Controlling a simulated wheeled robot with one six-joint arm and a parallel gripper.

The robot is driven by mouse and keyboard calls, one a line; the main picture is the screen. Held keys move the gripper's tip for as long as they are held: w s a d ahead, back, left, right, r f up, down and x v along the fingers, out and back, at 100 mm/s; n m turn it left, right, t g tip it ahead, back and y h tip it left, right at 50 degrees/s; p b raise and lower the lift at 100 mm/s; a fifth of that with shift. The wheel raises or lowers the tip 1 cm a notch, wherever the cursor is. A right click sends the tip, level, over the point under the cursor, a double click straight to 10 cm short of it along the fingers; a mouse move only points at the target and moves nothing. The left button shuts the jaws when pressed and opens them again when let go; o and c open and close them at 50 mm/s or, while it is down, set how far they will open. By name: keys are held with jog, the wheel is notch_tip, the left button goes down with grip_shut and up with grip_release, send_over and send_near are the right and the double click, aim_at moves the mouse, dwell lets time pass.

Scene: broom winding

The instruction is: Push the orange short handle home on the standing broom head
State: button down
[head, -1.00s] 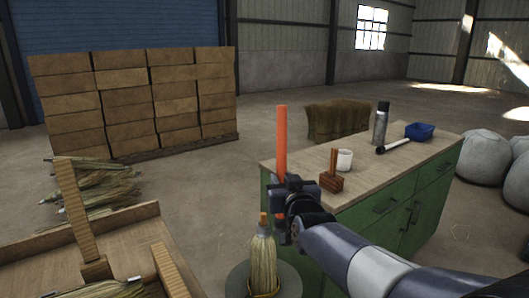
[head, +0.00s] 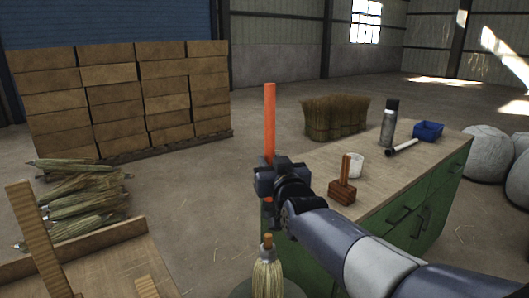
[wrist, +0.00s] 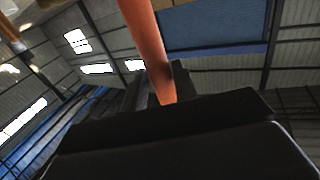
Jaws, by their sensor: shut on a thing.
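The orange short handle (head: 270,125) stands upright in my gripper (head: 269,180), which is shut on it. Most of the handle rises above the jaws, and a short piece shows below them. In the wrist view the handle (wrist: 150,45) runs up from the dark jaws (wrist: 170,95). The broom head (head: 267,274) stands below, a pale straw bundle with a short wooden peg (head: 267,241) on top. Depth alignment is hard to judge.
A wooden tray (head: 110,262) lies at lower left.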

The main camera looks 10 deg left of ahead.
jog(key=shift+w+a, duration=0.2)
jog(key=shift+w, duration=0.15)
jog(key=shift+s+f, duration=0.1)
jog(key=shift+f, duration=0.05)
jog(key=b, duration=0.4)
send_over(271, 203)
jog(key=shift+w+a+f, duration=0.1)
jog(key=shift+w+f, duration=0.05)
jog(key=shift+f, duration=1.35)
jog(key=shift+w+f, duration=0.15)
jog(key=shift+f, duration=1.35)
jog(key=shift+f+b, duration=1.65)
jog(key=shift+b, duration=0.3)
jog(key=shift+f+b, duration=0.9)
jog(key=shift+f, duration=0.15)
jog(key=c, duration=1.3)
grip_release()
jog(key=shift+o, duration=1.3)
jog(key=shift+r, duration=0.1)
jog(key=shift+s, duration=0.1)
jog(key=v, duration=1)
jog(key=shift+s, duration=0.3)
